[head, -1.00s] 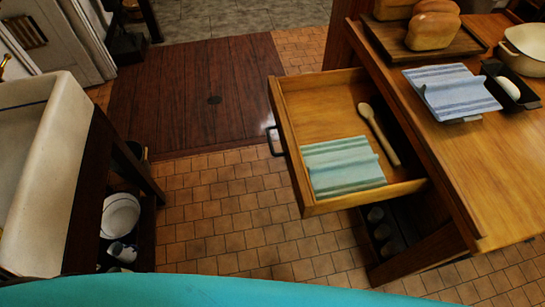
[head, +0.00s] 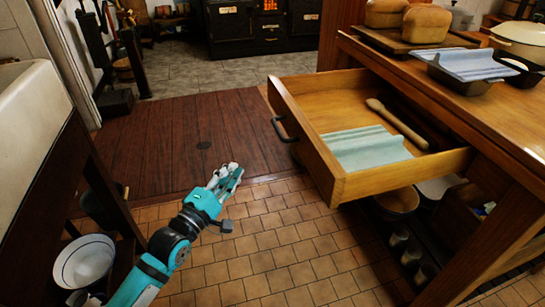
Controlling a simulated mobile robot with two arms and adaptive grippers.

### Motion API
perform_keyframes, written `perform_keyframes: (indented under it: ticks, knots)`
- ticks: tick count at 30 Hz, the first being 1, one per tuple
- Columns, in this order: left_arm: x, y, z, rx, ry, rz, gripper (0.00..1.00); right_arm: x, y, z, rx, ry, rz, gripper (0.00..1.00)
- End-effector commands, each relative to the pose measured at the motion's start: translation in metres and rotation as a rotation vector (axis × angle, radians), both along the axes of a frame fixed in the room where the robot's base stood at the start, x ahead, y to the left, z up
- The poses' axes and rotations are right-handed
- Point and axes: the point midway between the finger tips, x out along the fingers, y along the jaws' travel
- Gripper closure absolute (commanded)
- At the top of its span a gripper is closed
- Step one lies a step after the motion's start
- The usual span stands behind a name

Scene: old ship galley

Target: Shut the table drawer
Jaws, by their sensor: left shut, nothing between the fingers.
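The wooden table drawer (head: 338,185) is pulled well out of the table (head: 470,95) on the right. Its dark handle (head: 283,129) is on the front panel, facing left. A striped green-white cloth (head: 367,148) and a wooden spoon (head: 398,124) lie inside. My left gripper (head: 232,172) reaches up from the bottom left, shut and empty. In the picture it is left of the drawer front and below the handle, apart from both. My right gripper is out of view.
Bread loaves (head: 412,24), a cloth-covered dark pan (head: 467,72) and a cream pot (head: 520,42) stand on the table. A white sink (head: 28,110) is at the left. Tiled floor (head: 270,235) lies open between sink and table. A black stove (head: 262,28) stands at the back.

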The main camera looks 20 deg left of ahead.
Motion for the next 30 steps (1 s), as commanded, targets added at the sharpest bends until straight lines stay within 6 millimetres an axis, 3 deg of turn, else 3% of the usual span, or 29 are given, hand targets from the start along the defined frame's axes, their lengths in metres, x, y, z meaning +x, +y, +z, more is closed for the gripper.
perform_keyframes:
  ticks: [5, 12, 16, 21, 30]
  knots:
    - [0.024, -0.005, 0.005, -0.002, -0.004, 0.0, 1.0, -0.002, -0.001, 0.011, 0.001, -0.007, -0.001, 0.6]
    - [0.075, -0.015, 0.011, 0.001, -0.003, 0.001, 1.0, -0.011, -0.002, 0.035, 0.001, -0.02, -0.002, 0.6]
    - [0.099, -0.022, 0.014, 0.001, -0.001, 0.0, 1.0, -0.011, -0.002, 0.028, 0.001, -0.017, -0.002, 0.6]
    - [0.11, -0.043, 0.018, 0.0, 0.0, 0.0, 1.0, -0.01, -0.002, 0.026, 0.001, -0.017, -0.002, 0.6]
    - [0.116, -0.052, 0.02, 0.002, 0.003, 0.001, 1.0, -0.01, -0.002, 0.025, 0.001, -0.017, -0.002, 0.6]
